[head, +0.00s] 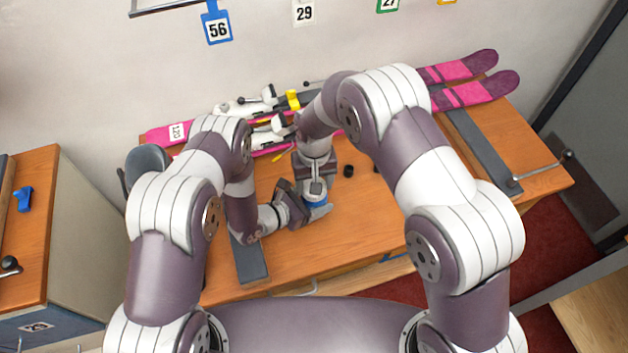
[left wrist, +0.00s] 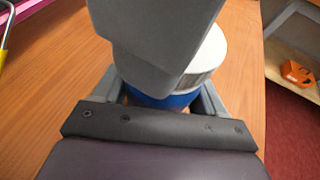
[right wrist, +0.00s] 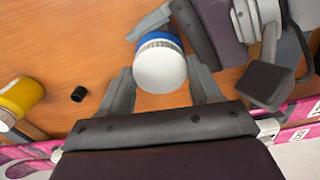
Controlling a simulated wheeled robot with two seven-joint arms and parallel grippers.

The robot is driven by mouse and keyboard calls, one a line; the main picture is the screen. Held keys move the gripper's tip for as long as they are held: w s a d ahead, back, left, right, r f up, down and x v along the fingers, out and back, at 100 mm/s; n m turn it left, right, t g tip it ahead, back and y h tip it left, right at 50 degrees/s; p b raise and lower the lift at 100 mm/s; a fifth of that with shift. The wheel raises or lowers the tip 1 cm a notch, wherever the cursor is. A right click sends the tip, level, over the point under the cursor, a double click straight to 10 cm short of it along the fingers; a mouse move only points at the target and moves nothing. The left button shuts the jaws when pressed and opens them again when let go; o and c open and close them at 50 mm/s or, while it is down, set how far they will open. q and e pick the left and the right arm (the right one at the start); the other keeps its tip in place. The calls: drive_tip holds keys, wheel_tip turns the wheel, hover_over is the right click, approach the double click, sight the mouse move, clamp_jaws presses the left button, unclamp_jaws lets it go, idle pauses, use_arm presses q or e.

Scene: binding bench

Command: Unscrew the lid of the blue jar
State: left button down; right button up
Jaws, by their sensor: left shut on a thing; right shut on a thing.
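The blue jar (head: 316,198) stands on the wooden bench near its front, partly hidden by my grippers. Its blue body (left wrist: 165,100) lies between the fingers of my left gripper (head: 303,208), which is shut on it from the side. The jar's white, ridged-edged lid (right wrist: 160,69) faces up and sits on the blue body. My right gripper (head: 317,187) reaches down from above and is shut on the lid, a finger on each side. Its finger hides part of the lid in the left wrist view.
Pink skis (head: 463,68) lie along the back of the bench. A small black piece (head: 348,171) stands right of the jar. A yellow jar with a white lid (right wrist: 20,97) shows in the right wrist view. The bench right of the jar is mostly clear.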

drive_tip(key=n, duration=1.2)
drive_tip(key=shift+n, duration=0.4)
drive_tip(key=n, duration=0.6)
drive_tip(key=shift+n, duration=0.3)
drive_tip(key=n, duration=0.4)
drive_tip(key=shift+r, duration=0.2)
drive_tip(key=shift+r, duration=0.95)
